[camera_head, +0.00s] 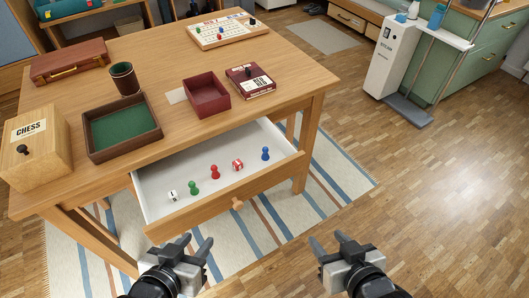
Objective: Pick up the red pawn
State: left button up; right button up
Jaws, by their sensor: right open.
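The red pawn (215,172) stands upright in the open white drawer (165,206), near its middle. A green pawn (193,187) and a white die (173,195) are to its left. A red die (237,165) and a blue pawn (265,154) are to its right. My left gripper (195,243) is in front of the drawer, below the drawer front in the picture, apart from it; its fingers are spread and hold nothing. My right gripper (327,241) is open and empty over the floor, right of the drawer.
The wooden table (170,63) above the drawer bears a green-lined tray (154,134), a dark red box (207,96), a dice cup (125,78), a chess box (35,147) and a card box (250,82). The drawer front has a round knob (237,203).

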aim_at(216, 174)
jog(key=u, duration=3.3)
jog(key=k, duration=0.85)
jog(key=z, duration=1.2)
jog(key=i, duration=0.5)
jog(key=z, duration=0.05)
